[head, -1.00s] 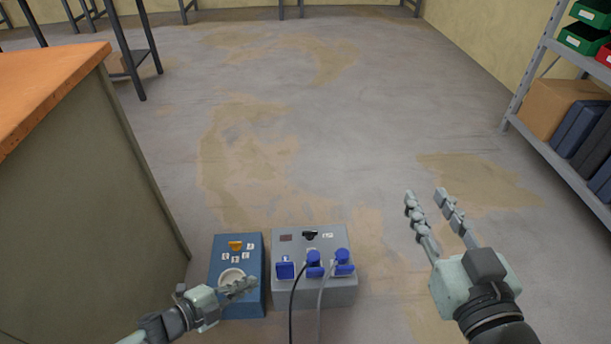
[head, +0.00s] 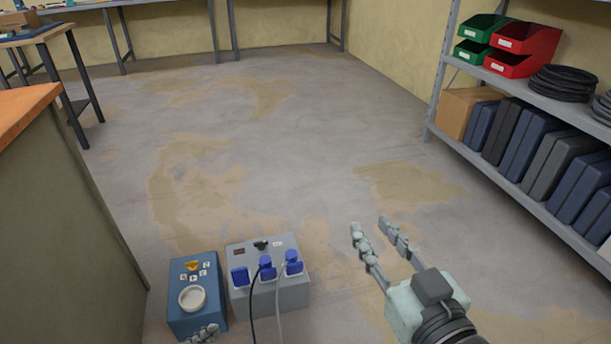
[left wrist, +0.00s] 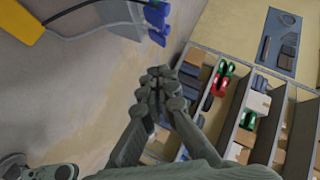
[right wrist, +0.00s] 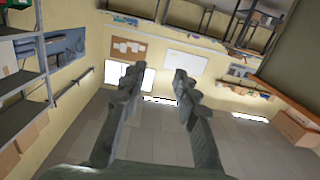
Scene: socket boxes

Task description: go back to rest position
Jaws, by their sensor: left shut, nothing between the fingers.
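The blue box (head: 197,297) stands on the floor with a yellow switch (head: 192,266) and a round white socket (head: 192,298). Beside it is the grey box (head: 282,292), with several blue plugs in its front; two have cables running down. My left gripper (head: 205,332) shows only its fingertips at the bottom edge, in front of the blue box's lower part; contact cannot be told. Its fingers are shut and empty in the left wrist view (left wrist: 158,92). My right gripper (head: 375,232) is open and empty, right of the grey box; it also shows in the right wrist view (right wrist: 158,85).
A metal shelf (head: 540,185) with green and red bins, black coils and dark cases stands along the right wall. An orange-topped bench (head: 25,102) is at the left. The floor (head: 280,160) between them is clear. A small table (head: 50,38) stands further back.

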